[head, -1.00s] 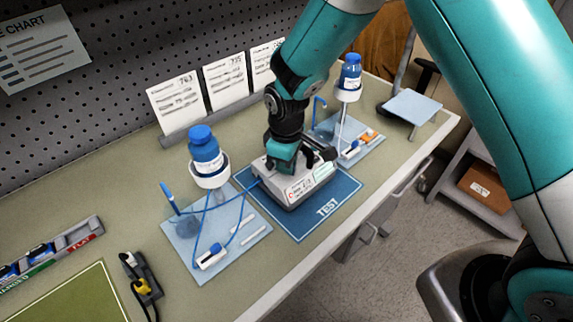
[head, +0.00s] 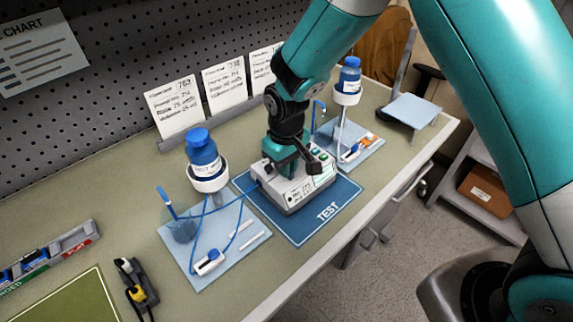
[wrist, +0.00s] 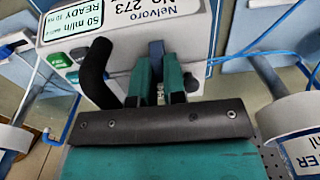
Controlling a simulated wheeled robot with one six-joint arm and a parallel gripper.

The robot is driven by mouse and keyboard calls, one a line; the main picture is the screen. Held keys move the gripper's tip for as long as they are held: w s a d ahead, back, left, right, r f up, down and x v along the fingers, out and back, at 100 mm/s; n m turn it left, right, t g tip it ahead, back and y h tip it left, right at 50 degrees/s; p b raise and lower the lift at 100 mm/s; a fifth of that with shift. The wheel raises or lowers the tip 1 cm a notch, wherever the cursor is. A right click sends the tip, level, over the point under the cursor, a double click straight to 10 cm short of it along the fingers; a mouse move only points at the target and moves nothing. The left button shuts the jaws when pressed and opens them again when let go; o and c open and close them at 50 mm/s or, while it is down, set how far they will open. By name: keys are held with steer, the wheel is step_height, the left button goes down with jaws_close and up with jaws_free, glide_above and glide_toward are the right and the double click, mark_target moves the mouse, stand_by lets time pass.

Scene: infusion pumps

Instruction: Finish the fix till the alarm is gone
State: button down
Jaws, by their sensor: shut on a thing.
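The white infusion pump (head: 300,190), marked Nelvoro No 273, sits on the blue TEST mat (head: 328,212). In the wrist view, the pump (wrist: 185,38) has a pale screen (wrist: 75,18) that reads 50 ml/h READY, with green buttons beside it. My gripper (wrist: 159,78) is down at the pump's top, its two teal fingers shut on a slim blue-grey tab (wrist: 156,50). A black curved bar (wrist: 93,72) stands left of the fingers there. A blue tube (head: 242,205) runs from the pump's left end towards the left bottle stand. The arm hides part of the pump in the head view.
Another bottle (head: 349,75) stands behind right. Cards (head: 174,104) line the back. A black holder with a yellow item (head: 138,290) lies front left. The bench's front edge runs right of the mat.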

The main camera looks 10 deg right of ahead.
steer(key=c, duration=1.5)
jaws_free()
steer(key=shift+o, duration=0.2)
steer(key=shift+r, duration=0.15)
step_height(320, 180, up, 17)
steer(key=b, duration=0.3)
steer(key=shift+r, duration=0.1)
steer(key=s+d+r+y, duration=0.1)
steer(key=s+d+y, duration=0.1)
steer(key=s, duration=0.9)
steer(key=s+d+r+n+y, duration=0.1)
steer(key=s+d+y, duration=0.1)
steer(key=s, duration=1)
steer(key=shift+s+r, duration=0.2)
steer(key=shift+r, duration=0.2)
